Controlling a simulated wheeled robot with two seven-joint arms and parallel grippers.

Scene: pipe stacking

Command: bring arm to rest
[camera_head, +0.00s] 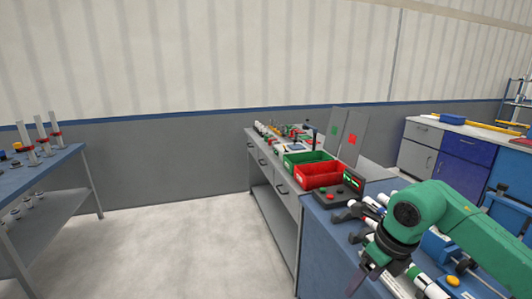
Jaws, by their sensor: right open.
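My right arm, green with a dark wrist, comes in from the right. Its gripper (362,280) points down at the front edge of the blue-topped bench (318,232). The jaws are open, with nothing seen between them; the fingers are small and dark. White pipes with dark bands (424,284) lie on the bench beside and behind the wrist, partly hidden by it. My left gripper is not in view.
A red bin (318,176) and a green bin (303,163) stand beyond a black control box (338,195). A blue table (45,172) at the far left holds upright pipes (55,130). The pale floor (180,240) between is clear.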

